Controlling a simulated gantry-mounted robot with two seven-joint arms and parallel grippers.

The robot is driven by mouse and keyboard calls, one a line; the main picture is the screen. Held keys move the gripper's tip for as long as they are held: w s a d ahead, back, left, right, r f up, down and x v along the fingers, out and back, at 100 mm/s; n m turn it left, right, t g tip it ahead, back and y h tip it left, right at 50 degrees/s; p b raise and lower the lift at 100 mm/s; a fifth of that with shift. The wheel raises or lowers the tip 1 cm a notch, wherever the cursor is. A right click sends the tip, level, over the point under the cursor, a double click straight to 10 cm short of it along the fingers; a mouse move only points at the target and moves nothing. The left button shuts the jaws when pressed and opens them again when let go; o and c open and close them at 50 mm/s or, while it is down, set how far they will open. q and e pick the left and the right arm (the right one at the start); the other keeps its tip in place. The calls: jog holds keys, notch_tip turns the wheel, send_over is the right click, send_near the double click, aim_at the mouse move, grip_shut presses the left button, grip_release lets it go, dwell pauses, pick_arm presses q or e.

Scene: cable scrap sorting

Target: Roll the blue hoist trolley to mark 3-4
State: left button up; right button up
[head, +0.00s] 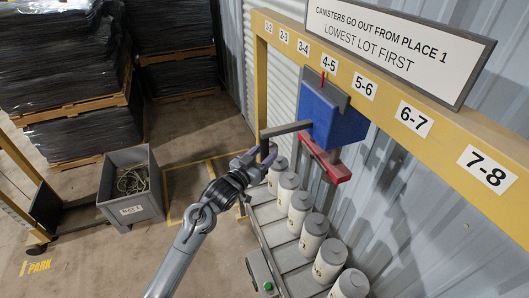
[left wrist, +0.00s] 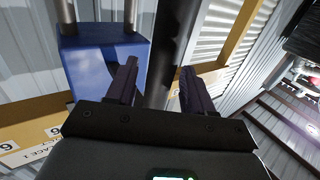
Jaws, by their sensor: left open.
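The blue hoist trolley (head: 338,115) hangs on the yellow beam (head: 395,88) below the 4-5 label (head: 329,64). Its thin red pointer (head: 322,79) stands at that label's left side, right of the 3-4 label (head: 303,47). A grey handle bar (head: 286,130) sticks out left from the trolley. My left gripper (head: 263,153) is open at the bar's outer end. In the left wrist view, the fingers (left wrist: 158,88) stand either side of a dark bar (left wrist: 168,45), with the blue trolley (left wrist: 103,62) at left. Contact cannot be told. My right gripper is not in view.
A red part (head: 327,163) hangs under the trolley. Several white canisters (head: 300,212) stand on a rack below the beam. A grey bin (head: 133,188) with cable scrap and wrapped pallet stacks (head: 75,125) stand at left. A sign (head: 395,45) tops the beam.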

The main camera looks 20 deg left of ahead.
pick_arm(q)
jog(key=shift+w+d, duration=0.15)
jog(key=shift+w, duration=0.25)
grip_shut()
